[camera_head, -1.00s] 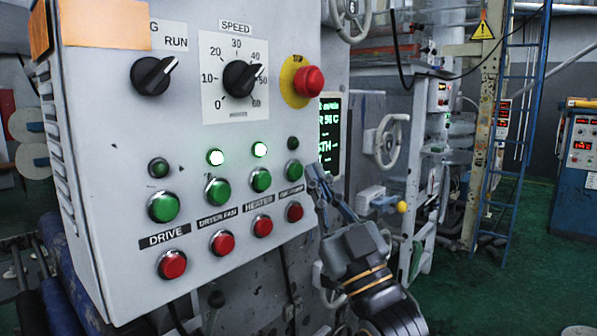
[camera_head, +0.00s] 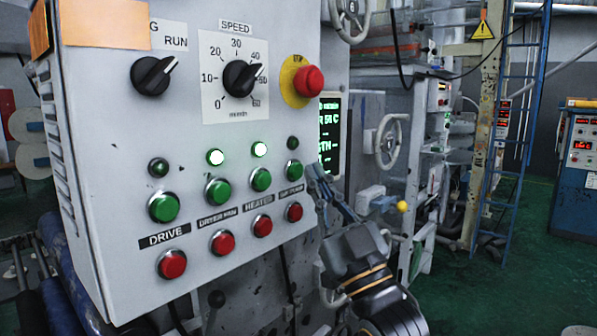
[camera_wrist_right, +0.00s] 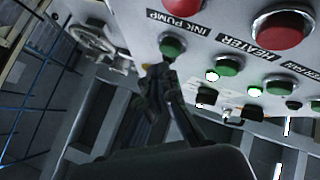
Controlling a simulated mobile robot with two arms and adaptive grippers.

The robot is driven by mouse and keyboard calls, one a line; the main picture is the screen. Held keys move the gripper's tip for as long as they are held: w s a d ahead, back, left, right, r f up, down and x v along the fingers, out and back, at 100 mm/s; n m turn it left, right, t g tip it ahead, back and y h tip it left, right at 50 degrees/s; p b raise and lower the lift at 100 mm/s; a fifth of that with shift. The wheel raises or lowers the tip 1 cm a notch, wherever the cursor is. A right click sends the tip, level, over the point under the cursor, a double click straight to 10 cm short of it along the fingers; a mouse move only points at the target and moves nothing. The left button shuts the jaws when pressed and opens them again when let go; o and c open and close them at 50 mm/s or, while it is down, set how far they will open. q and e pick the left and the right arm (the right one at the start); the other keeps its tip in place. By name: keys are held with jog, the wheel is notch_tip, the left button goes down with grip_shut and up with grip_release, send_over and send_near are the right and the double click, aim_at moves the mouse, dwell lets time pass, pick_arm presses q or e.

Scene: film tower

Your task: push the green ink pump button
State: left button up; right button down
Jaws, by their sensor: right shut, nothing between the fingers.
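The green ink pump button (camera_head: 293,169) is at the right end of the green row on the grey control panel (camera_head: 110,120). It also shows in the right wrist view (camera_wrist_right: 172,47), beside the INK PUMP label (camera_wrist_right: 180,22). My right gripper (camera_head: 316,174) is shut and empty, its fingertips just right of this button at about the same height. In the right wrist view the fingertips (camera_wrist_right: 160,74) lie close to the button's edge; I cannot tell if they touch. The lamp (camera_head: 292,143) above the button is dark. My left gripper is not in view.
The red ink pump button (camera_head: 294,212) sits below the green one, and the green heater button (camera_head: 261,180) to its left. A red emergency stop (camera_head: 309,81) sticks out above. A handwheel (camera_head: 389,139) stands behind, right of the panel.

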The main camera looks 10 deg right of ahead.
jog(key=shift+w+a, duration=0.1)
jog(key=shift+w+a, duration=0.2)
jog(key=shift+w+a, duration=0.25)
jog(key=shift+w, duration=0.15)
dwell(1.0)
jog(key=shift+s+d, duration=0.1)
jog(key=shift+s, duration=0.05)
dwell(0.3)
jog(key=shift+s+d+p, duration=0.3)
jog(key=shift+s+d, duration=0.15)
jog(key=shift+s, duration=0.05)
jog(key=s+d, duration=0.1)
jog(key=s, duration=0.1)
jog(key=s+d, duration=0.2)
dwell(0.4)
dwell(0.6)
